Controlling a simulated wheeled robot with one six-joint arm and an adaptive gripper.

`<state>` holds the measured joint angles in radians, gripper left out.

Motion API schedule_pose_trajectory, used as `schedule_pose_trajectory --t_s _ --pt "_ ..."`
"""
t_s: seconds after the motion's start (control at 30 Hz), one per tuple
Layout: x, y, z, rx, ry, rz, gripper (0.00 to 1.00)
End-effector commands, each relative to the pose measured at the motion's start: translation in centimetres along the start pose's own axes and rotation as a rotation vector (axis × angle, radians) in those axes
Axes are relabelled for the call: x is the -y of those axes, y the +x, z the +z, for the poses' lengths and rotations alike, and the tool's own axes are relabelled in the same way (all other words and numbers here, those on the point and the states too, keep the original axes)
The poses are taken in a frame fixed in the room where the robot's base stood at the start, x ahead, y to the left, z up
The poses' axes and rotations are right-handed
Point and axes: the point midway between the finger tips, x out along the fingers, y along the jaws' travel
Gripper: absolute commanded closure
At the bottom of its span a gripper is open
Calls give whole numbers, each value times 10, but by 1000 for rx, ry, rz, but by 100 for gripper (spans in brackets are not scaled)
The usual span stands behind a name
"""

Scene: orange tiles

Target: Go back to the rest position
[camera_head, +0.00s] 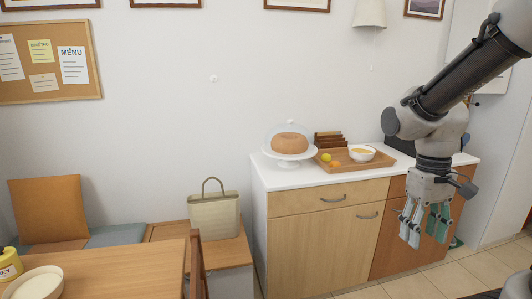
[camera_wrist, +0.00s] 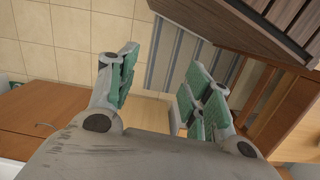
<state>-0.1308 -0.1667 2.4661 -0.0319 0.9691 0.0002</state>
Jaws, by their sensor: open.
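My gripper (camera_head: 424,222) hangs pointing down at the right of the head view, in front of the wooden cabinet (camera_head: 290,238). It is open and holds nothing. In the wrist view its two green-padded fingers (camera_wrist: 160,90) stand apart, with floor and a striped mat showing between and beyond them. My arm comes down from the upper right corner and hides part of the counter's right end.
The white counter (camera_head: 275,178) bears a cake under a glass dome (camera_head: 290,143) and a wooden tray (camera_head: 378,162) with a bowl and fruit. A bag (camera_head: 213,215) sits on a bench. A dining table (camera_head: 125,275) fills the lower left.

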Motion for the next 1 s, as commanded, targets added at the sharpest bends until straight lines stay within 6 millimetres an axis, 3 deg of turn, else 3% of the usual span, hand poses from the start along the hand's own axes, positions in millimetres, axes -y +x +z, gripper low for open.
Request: schedule_pose_trajectory --t_s 0.03,0.2,0.43,1.0 --pt "-1 -13 14 -60 26 -13 50" --pt "-7 -46 46 -261 88 -28 50" --pt "-16 -85 67 -467 138 -13 50" --pt "-20 -91 72 -500 160 -7 50"
